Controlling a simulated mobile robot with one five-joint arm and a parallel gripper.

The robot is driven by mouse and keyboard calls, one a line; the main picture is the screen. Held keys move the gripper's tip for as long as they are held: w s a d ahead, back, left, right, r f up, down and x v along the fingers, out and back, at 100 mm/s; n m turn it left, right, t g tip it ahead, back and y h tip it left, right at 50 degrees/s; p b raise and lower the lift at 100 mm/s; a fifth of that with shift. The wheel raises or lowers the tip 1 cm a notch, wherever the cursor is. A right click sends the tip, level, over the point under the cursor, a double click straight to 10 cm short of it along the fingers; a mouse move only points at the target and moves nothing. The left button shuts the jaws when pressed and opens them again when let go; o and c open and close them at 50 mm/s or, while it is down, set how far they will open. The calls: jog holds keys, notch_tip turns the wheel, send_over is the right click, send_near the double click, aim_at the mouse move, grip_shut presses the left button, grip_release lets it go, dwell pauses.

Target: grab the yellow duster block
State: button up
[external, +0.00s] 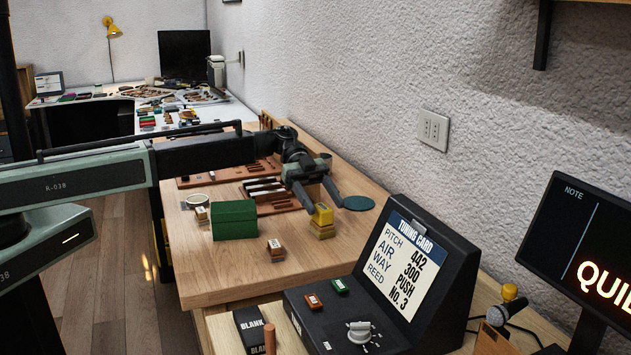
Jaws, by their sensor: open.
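The yellow duster block (322,231) stands on the wooden bench, below and right of the dark rack. Its upper part, a small yellow piece with a pale face, shows between my fingertips in the picture. My gripper (326,205) is open and points down at the block, with one finger to each side. I cannot tell whether either finger touches the block. The block looks upright and rests on the bench.
A green box (234,220) and a small brown labelled block (276,250) stand to the left. A dark teal disc (358,203) lies right of the gripper. The black tuning card console (400,275) stands in front. The bench's front left is clear.

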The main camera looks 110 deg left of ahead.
aim_at(327, 222)
notch_tip(327, 222, down, 3)
jog(key=b, duration=0.3)
jog(key=shift+f, duration=0.2)
jog(key=b+x, duration=0.1)
jog(key=x, duration=0.2)
jog(key=shift+b, duration=0.3)
grip_shut()
